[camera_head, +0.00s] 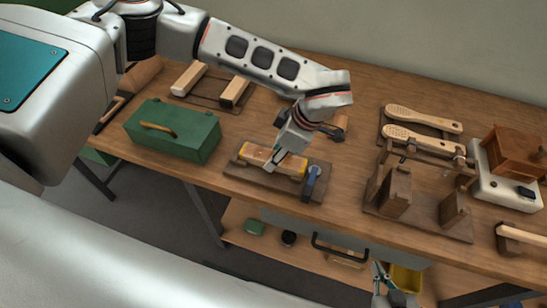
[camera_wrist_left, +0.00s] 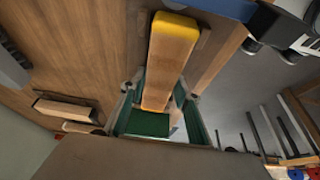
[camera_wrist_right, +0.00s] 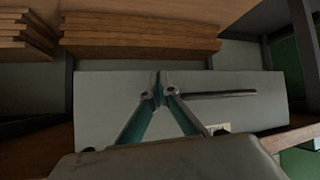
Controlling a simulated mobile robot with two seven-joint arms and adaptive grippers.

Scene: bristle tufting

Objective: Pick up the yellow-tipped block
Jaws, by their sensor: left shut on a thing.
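The yellow-tipped block (camera_head: 257,155) is a pale wooden bar in the head view, lying along a dark wooden board (camera_head: 240,171) near the table's front edge. My left gripper (camera_head: 279,158) comes down over the block's middle and is shut on it. In the left wrist view the block (camera_wrist_left: 168,62) runs away between the two fingers, its yellow end pointing out. I cannot tell whether it touches the board. My right gripper (camera_head: 379,272) is low, in front of the table edge. Its fingertips meet in the right wrist view (camera_wrist_right: 160,88), with nothing between them.
A blue-handled clamp (camera_head: 312,183) stands at the board's right end. A green box (camera_head: 172,130) sits to the left. A wooden fixture with uprights (camera_head: 419,211) and brush-shaped handles (camera_head: 424,118) are to the right. A grey drawer (camera_head: 300,226) hangs under the tabletop.

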